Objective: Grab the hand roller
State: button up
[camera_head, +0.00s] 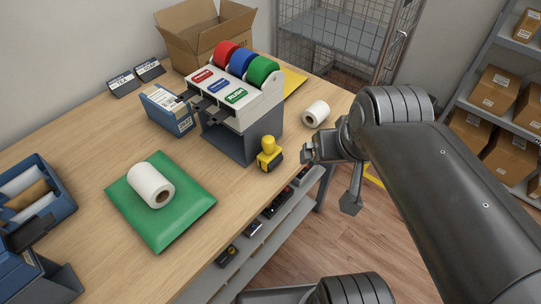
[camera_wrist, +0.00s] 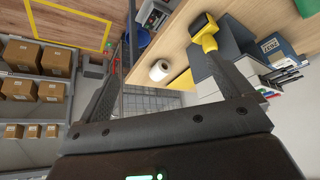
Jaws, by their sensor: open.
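A small yellow tool with a dark base, which looks like the hand roller (camera_head: 268,152), stands upright on the counter (camera_head: 95,140) near its front edge, beside the tape dispenser. In the wrist view the yellow tool (camera_wrist: 208,36) is at the upper right, by the tip of one finger. My gripper (camera_head: 328,178) is open and empty, to the right of the tool and just off the counter's edge. In the wrist view its fingers (camera_wrist: 172,60) are spread wide, with the tool not between them.
The tape dispenser (camera_head: 240,115) with red, blue and green rolls stands just behind the tool. A white roll (camera_head: 316,114) lies to the right, near the edge. Another white roll (camera_head: 150,186) lies on a green mailer (camera_head: 176,222). A shelf (camera_head: 250,246) with small dark items runs below the counter.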

jog(key=c, duration=0.8)
jog(key=shift+o, duration=0.2)
jog(key=n, duration=0.4)
send_near(268, 142)
jog(key=shift+g+h, duration=0.3)
jog(key=x, duration=0.4)
jog(key=shift+w+d+f, duration=0.1)
jog(key=shift+d+f, duration=0.1)
jog(key=shift+f, duration=0.05)
jog(key=x, duration=0.4)
jog(key=shift+w+a, duration=0.3)
jog(key=shift+a, duration=0.1)
jog(key=shift+w+f, duration=0.2)
jog(key=shift+f, duration=0.2)
